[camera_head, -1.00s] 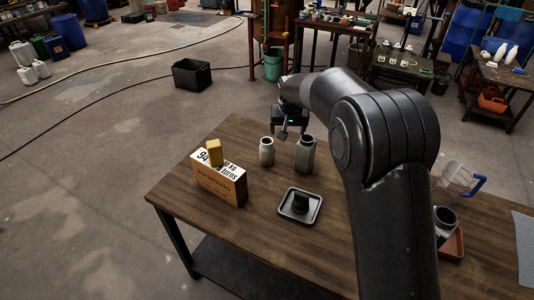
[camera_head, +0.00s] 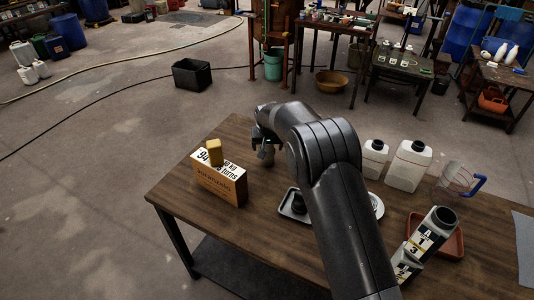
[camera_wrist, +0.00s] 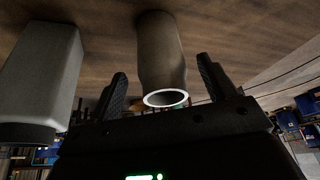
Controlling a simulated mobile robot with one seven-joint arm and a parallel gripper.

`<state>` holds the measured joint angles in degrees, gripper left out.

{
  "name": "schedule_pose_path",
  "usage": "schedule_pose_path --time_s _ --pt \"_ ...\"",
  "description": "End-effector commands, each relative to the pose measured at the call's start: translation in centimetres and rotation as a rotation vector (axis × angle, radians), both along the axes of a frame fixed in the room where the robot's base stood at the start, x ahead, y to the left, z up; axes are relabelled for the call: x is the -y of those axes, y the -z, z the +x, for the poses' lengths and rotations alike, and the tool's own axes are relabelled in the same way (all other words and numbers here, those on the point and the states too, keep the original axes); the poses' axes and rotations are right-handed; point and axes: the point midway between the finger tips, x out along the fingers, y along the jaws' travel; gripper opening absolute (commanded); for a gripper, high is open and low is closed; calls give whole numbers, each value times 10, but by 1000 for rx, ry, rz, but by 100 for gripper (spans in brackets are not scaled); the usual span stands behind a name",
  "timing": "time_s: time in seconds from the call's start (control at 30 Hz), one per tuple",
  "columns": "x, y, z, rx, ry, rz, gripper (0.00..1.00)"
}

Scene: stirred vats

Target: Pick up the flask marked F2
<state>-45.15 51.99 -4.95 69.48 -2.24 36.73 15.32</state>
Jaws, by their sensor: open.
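No F2 mark is legible on any vessel in view. A small grey round flask with an open, pale-rimmed mouth (camera_wrist: 162,50) stands on the table; its body also shows below my gripper in the head view (camera_head: 267,158). In the wrist view my gripper (camera_wrist: 168,85) is open, with one finger on each side of this flask and gaps to both. A squarer grey bottle with a dark top (camera_wrist: 40,75) stands to the left in the wrist view; my arm hides it in the head view. No marking shows on either.
A cardboard box (camera_head: 218,183) with a yellow block (camera_head: 215,152) on it stands left of my gripper. A black tray (camera_head: 285,208), white jugs (camera_head: 408,168), labelled grey containers (camera_head: 428,236), a reddish tray (camera_head: 453,246) and a blue-handled jug (camera_head: 458,182) are also on the table.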

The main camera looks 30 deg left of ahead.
Motion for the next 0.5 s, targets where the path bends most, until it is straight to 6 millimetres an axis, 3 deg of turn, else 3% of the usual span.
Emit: schedule_pose_path --time_s 0.23,0.5 --pt "-7 31 11 -1 0 -2 77" --pt "-9 35 13 0 0 0 77"
